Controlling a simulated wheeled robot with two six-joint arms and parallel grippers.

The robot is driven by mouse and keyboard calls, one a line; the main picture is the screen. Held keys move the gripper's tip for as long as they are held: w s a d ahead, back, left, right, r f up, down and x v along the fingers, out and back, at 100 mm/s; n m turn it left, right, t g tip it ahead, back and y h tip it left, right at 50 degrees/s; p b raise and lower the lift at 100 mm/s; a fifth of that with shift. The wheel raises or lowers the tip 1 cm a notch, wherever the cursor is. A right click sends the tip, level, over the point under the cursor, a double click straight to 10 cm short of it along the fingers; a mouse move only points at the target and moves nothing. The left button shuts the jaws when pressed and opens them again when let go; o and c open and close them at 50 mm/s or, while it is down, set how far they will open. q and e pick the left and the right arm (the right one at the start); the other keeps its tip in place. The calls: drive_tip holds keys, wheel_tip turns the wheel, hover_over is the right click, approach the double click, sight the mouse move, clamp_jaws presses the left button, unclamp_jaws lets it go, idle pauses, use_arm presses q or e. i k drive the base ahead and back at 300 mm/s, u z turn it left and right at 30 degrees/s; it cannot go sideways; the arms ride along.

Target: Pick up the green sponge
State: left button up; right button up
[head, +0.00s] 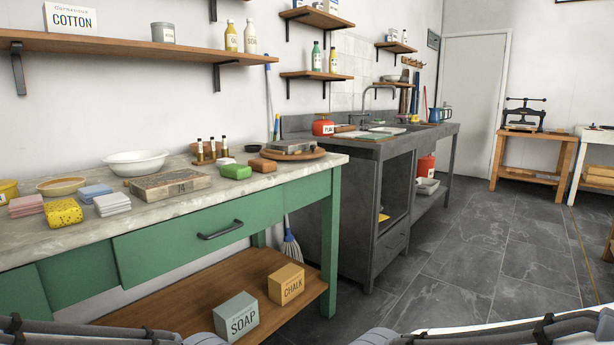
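A small green block (235,171), which looks like the green sponge, lies flat on the marble top of the green workbench (278,181). Parts of my two arms show along the bottom edge, at the left and right corners, well below and away from the green block. The fingers of both grippers are out of the picture.
A yellow sponge (63,212), cloth stacks (112,204), a lithographic stone (170,185), a white bowl (136,163) and a bottle rack (206,157) share the bench top. A round wooden board (293,154) is right of the block. Grey floor (465,255) lies open to the right.

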sight(234, 171)
drive_tip(key=z, duration=1.2)
drive_tip(key=i, duration=0.9)
drive_tip(key=u, duration=0.65)
drive_tip(key=i, duration=0.55)
drive_tip(key=u, duration=0.6)
